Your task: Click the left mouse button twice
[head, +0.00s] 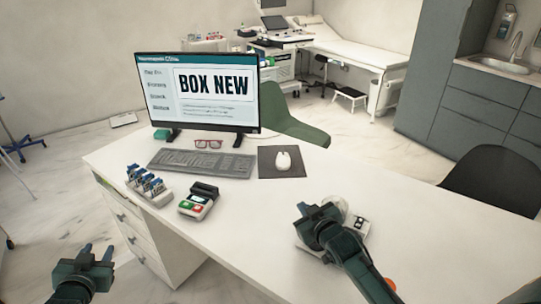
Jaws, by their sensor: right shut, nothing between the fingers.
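The white mouse (283,160) lies on a dark mouse pad (268,172) on the white desk, right of the keyboard (185,162). The monitor (158,118) behind them shows "BOX NEW". My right gripper (304,208) is shut and empty. In the picture it is below and slightly right of the mouse, apart from it, and in front of a white device. My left gripper (97,251) is open and empty at the lower left, off the desk's left side. The mouse is unobstructed, though its separate buttons are too small to make out.
Glasses (208,144) lie behind the keyboard. A card terminal (197,202) and a rack with blue items (147,182) stand at the desk's left front. The white device (357,226) is partly hidden by my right gripper. The desk right of the pad is clear.

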